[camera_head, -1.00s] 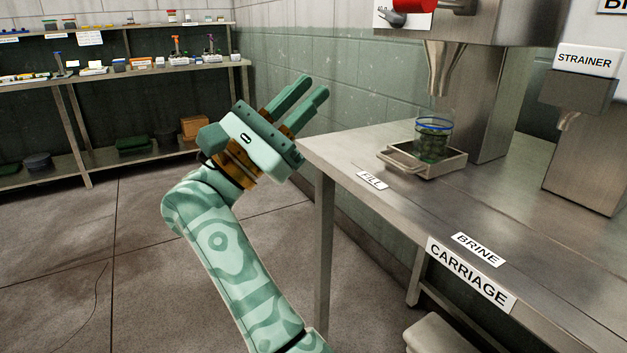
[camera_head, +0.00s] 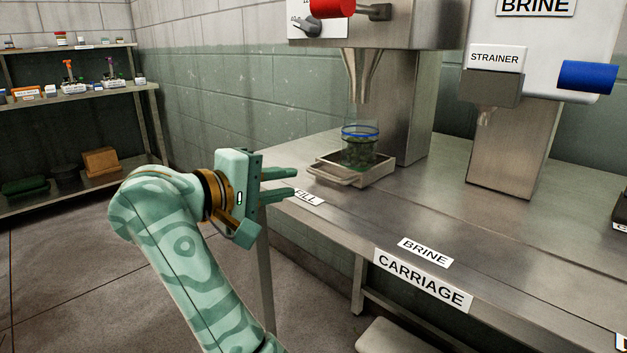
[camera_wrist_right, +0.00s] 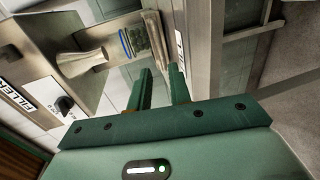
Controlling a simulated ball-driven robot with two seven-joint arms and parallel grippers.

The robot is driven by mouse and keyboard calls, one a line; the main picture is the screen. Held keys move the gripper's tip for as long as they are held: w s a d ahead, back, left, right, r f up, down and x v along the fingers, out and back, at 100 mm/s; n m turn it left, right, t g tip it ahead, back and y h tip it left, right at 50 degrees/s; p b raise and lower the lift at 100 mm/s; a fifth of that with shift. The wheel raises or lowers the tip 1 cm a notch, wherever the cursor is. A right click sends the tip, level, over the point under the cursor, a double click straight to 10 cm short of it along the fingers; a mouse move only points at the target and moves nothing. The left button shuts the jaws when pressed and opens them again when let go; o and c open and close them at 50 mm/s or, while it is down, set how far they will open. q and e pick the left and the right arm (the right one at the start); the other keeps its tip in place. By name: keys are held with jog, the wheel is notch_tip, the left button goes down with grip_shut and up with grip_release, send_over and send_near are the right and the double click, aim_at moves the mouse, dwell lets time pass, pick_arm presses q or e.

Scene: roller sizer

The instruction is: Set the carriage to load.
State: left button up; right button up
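The carriage (camera_head: 380,170) is a shallow metal tray with a handle (camera_head: 335,178) on its left front side. It stands on the bench near the FILL label (camera_head: 307,197), below a metal nozzle (camera_head: 363,75). A clear jar with a blue band and dark green contents (camera_head: 358,150) stands in it. My right gripper (camera_head: 295,183) is left of the handle, apart from it, near the bench's left end. Its fingers are parted and empty. The right wrist view shows the fingers (camera_wrist_right: 160,75) pointing toward the jar (camera_wrist_right: 136,42) and the FILL label (camera_wrist_right: 179,45). My left gripper is out of view.
Right of the filler stands a machine with a STRAINER label (camera_head: 495,57) and a blue knob (camera_head: 587,77). Shelves stand far left.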

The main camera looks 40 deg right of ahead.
aim_at(323, 177)
jog(key=x, duration=0.7)
jog(key=shift+f, duration=0.1)
jog(key=shift+d+b, duration=0.3)
jog(key=shift+d, duration=0.2)
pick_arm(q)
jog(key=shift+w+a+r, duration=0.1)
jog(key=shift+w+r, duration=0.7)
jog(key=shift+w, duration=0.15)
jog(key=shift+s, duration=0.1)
pick_arm(e)
grip_shut()
